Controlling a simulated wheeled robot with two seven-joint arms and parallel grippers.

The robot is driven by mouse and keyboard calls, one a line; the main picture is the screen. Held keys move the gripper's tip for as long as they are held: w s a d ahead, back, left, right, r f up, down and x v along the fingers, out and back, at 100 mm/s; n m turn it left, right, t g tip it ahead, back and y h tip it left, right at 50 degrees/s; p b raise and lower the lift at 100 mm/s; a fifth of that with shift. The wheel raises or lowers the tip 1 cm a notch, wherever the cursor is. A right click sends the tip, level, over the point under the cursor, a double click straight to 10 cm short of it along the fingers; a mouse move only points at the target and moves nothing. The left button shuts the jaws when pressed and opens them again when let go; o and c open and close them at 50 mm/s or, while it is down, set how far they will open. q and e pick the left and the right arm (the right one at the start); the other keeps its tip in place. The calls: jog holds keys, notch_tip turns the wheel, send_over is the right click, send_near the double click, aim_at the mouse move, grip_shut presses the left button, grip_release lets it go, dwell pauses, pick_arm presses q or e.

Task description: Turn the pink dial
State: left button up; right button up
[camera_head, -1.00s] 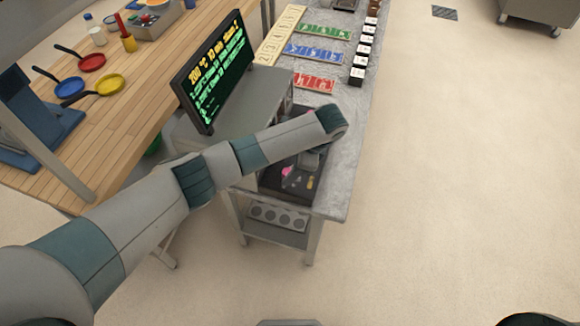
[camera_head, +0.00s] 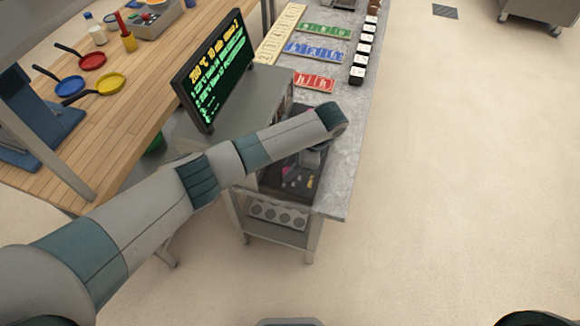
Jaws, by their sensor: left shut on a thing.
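The pink dial (camera_head: 287,171) shows as a small pink patch on the dark front panel (camera_head: 270,182) of the oven unit, just under my left forearm. My left gripper (camera_head: 301,174) is at the panel beside the dial, pointing down from the wrist. It is shut on the pink dial as far as can be seen; the fingers are small and partly hidden by my arm. Small yellow and other coloured marks show on the panel nearby. My right gripper is not in view.
A black screen (camera_head: 215,75) with yellow and green text stands on the oven. The grey counter (camera_head: 345,160) holds red (camera_head: 314,82), blue and green trays and black-and-white blocks. Pans lie on the wooden table (camera_head: 130,120). Open floor is at right.

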pick_arm(q)
jog(key=n+g, duration=0.1)
jog(key=n, duration=0.1)
jog(key=n+p, duration=0.1)
jog(key=n, duration=0.1)
jog(key=shift+w+d+g, duration=0.1)
jog(key=shift+w+g, duration=0.05)
jog(key=shift+g, duration=0.25)
jog(key=shift+w+n+g+h, duration=0.15)
jog(key=shift+n+g, duration=0.15)
jog(key=shift+n, duration=0.7)
jog(key=shift+w+n+g+h, duration=0.15)
jog(key=shift+n+g, duration=0.15)
jog(key=shift+n, duration=0.7)
jog(key=shift+s, duration=0.1)
jog(key=o, duration=1)
jog(key=shift+o, duration=0.2)
jog(key=shift+r, duration=0.1)
